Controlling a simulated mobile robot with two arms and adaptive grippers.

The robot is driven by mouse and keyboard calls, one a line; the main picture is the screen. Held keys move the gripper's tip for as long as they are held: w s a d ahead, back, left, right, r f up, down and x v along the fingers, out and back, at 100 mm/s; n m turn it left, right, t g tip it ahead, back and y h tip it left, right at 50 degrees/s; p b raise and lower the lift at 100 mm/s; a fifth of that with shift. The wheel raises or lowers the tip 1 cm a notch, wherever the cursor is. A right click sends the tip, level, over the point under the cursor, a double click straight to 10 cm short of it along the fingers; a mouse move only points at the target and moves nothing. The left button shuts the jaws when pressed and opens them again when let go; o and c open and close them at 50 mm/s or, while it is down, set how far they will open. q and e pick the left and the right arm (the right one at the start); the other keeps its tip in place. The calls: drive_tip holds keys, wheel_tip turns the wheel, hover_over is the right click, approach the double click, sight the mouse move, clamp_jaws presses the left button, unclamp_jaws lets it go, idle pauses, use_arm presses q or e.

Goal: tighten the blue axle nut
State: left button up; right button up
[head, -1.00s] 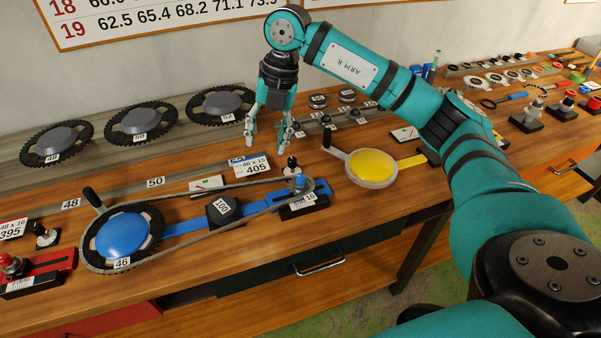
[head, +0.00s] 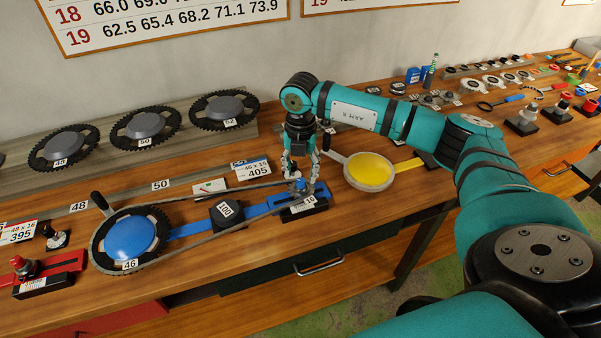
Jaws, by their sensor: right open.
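The blue axle nut (head: 300,185) sits at the right end of the blue chain rig, by the block labelled 16 (head: 304,205). My right gripper (head: 300,187) points straight down over the nut, with its fingers on either side of it. The jaws are open; whether a finger touches the nut I cannot tell. The chain (head: 205,237) runs from the chainring labelled 46 with its blue centre (head: 130,238) to the small end by the nut. The small sprocket there is mostly hidden by the fingers. My left gripper is not in view.
A black block labelled 100 (head: 226,212) sits on the blue bar. A yellow disc rig (head: 369,170) stands close to the right. Several chainrings (head: 144,125) lie on the rack behind. A red rig (head: 48,270) is at left.

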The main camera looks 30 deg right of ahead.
sight(300, 180)
drive_tip(key=shift+f+p, duration=0.3)
drive_tip(key=shift+f, duration=1.35)
clamp_jaws()
